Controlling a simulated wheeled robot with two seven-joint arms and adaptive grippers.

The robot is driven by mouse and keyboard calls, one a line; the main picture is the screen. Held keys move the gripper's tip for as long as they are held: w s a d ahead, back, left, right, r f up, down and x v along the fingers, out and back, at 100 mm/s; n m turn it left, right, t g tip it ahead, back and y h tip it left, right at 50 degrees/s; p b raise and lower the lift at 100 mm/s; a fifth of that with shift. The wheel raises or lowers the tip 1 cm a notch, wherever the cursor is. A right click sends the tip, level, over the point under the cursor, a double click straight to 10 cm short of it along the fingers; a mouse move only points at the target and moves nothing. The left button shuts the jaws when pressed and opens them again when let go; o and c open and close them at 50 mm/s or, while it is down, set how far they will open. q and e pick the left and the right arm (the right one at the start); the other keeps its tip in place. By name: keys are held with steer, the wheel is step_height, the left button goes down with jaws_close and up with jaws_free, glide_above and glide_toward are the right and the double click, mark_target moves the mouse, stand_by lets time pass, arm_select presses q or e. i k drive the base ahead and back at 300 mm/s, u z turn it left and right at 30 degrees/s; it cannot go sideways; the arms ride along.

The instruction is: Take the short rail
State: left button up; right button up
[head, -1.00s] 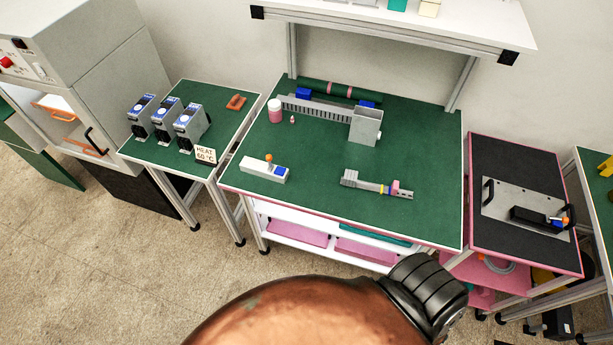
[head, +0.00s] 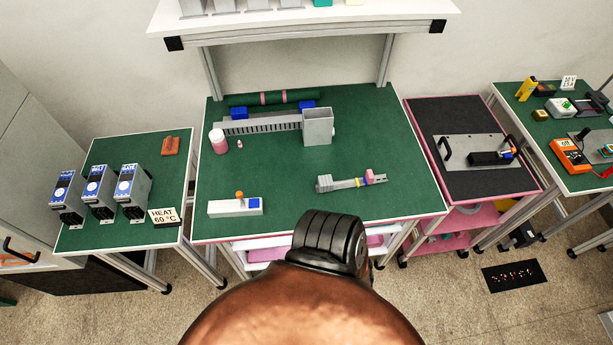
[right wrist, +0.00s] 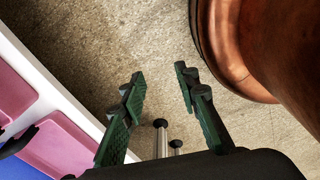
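A short grey rail-like piece (head: 340,184) lies on the green middle table (head: 290,172), near its front right part. It carries a small yellow part and a pink part at its right end; I cannot tell for certain that it is the short rail. My right gripper (right wrist: 160,75) shows in the right wrist view, with its two green-padded fingers apart and nothing between them. It is over the floor beside white shelving with pink bins. It is hidden in the head view. My left gripper is in neither view.
On the middle table are a white box with an orange knob (head: 236,207), a slotted grey duct (head: 265,124), a grey open box (head: 318,126) and a pink-white jar (head: 218,141). A black-topped cart (head: 440,120) stands right, a table with blue-faced units (head: 130,190) left.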

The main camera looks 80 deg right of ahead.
mark_target(326, 184)
steer(key=i, duration=0.85)
steer(key=z, duration=2.2)
